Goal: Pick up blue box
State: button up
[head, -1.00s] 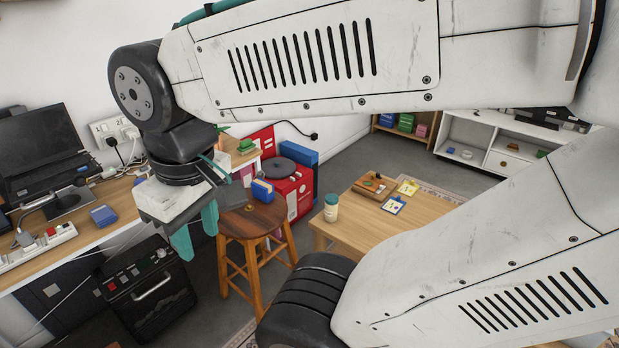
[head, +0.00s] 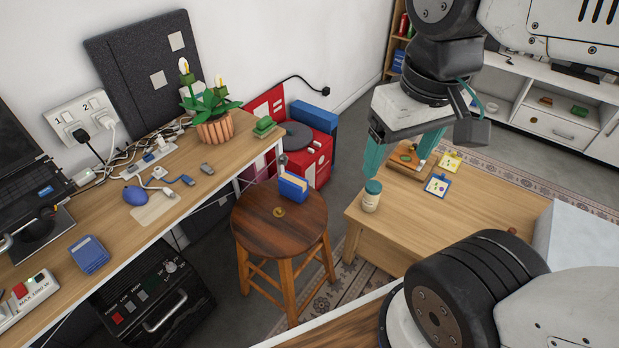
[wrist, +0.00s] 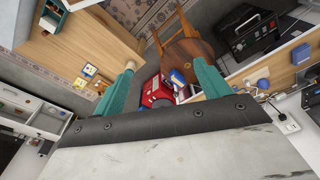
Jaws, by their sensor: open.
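In the wrist view the blue box (wrist: 178,77) shows between the fingers, in the distance. A flat blue box-like item (head: 88,254) lies on the desk at the left. A larger blue panel-like box (head: 318,117) stands behind the red unit. My gripper (head: 398,163), with teal fingers, is open and empty. In the head view it appears over the low table, to the right of the stool; it also shows in the wrist view (wrist: 164,66).
The low wooden table (head: 465,222) holds a jar (head: 371,196), a wooden tray and small cards. The desk (head: 110,215) carries a potted plant (head: 213,115), cables and a mouse. A gold-coloured small item (head: 279,212) sits on the stool. Grey floor separates stool and table.

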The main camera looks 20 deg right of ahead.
aim_at(295, 188)
jog(key=k, duration=1.15)
jog(key=z, duration=0.85)
jog(key=i, duration=1.35)
jog(key=u, duration=0.7)
